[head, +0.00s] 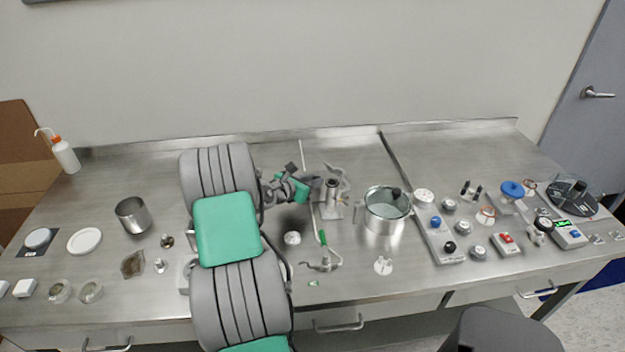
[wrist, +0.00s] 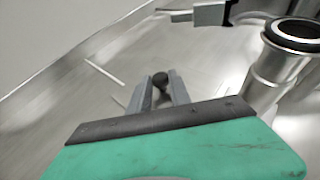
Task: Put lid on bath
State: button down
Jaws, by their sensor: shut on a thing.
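A steel pot with side handles (head: 372,222), which looks like the bath, stands right of the middle of the bench. My gripper (head: 315,180) is left of the pot, beside a steel cylinder (head: 333,196). In the wrist view my gripper (wrist: 161,88) is shut on a small dark round thing (wrist: 160,77) between the fingertips. Whether this belongs to a lid cannot be told.
The cylinder with a black rim (wrist: 296,32) is close on the right in the wrist view. Tubing with a green part (head: 322,238) lies in front of it. A control box (head: 448,245) stands right of the pot.

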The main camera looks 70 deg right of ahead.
jog(key=c, duration=1.2)
grip_release()
jog(key=shift+f, duration=0.15)
jog(key=shift+w+a+r, duration=0.1)
jog(key=shift+a+r, duration=0.05)
jog(key=shift+r, duration=0.1)
jog(key=v, duration=1.1)
jog(key=shift+b, duration=0.4)
jog(key=shift+o, duration=0.3)
jog(key=shift+a+f+b, duration=0.1)
jog(key=shift+a+b, duration=0.1)
jog(key=shift+b, duration=0.1)
jog(key=d+f+b, duration=0.2)
jog(key=b, duration=0.2)
jog(key=s+d+f+b, duration=0.1)
jog(key=d+b, duration=0.1)
jog(key=b, duration=0.2)
jog(key=shift+s+d+f, duration=0.2)
jog(key=shift+f, duration=0.2)
jog(key=x, duration=0.3)
jog(key=r+x, duration=0.1)
jog(key=x, duration=0.4)
jog(key=shift+s+d+r+b, duration=0.1)
jog(key=shift+d+b, duration=0.1)
jog(key=shift+d, duration=0.15)
jog(key=shift+s+d+r+b, duration=0.1)
jog(key=shift+s+d+b, duration=0.1)
jog(key=shift+d, duration=0.15)
